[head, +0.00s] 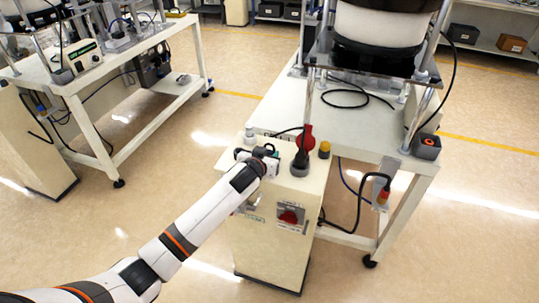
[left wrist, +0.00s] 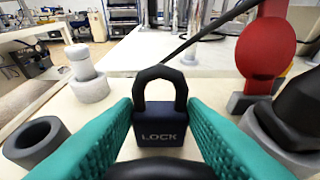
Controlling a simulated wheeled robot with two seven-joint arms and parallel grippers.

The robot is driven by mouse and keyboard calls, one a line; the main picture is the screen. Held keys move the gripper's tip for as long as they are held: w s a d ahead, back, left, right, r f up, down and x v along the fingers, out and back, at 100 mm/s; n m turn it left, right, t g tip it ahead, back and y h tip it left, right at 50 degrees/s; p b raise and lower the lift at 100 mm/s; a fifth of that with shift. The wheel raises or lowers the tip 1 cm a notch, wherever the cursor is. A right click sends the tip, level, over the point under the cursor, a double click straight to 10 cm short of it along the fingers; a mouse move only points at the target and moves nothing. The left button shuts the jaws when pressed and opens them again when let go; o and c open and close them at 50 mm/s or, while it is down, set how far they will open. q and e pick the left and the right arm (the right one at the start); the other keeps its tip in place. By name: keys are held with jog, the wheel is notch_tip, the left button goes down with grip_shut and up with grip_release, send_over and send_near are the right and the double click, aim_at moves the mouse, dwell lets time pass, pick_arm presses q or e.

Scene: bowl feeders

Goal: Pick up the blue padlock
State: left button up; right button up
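The dark blue padlock (left wrist: 160,125) with a black shackle and the word LOCK stands upright in the middle of the left wrist view. My left gripper (left wrist: 160,112) has its two teal fingers spread, one on each side of the padlock body. The fingertips are very close to its sides; I cannot tell whether they touch. In the head view my left gripper (head: 270,153) is over the top of a cream control cabinet (head: 265,230), and I cannot make out the padlock there. My right gripper is not in view.
A red disc-shaped part (left wrist: 265,48) and a black knob (left wrist: 300,108) stand to the right of the padlock. A white knob (left wrist: 87,75) and a grey hollow ring (left wrist: 35,142) are to the left. A yellow button (head: 324,148) and a white feeder table (head: 270,105) are nearby.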

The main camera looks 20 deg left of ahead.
pick_arm(q)
jog(key=c, duration=0.4)
jog(key=shift+r, duration=0.1)
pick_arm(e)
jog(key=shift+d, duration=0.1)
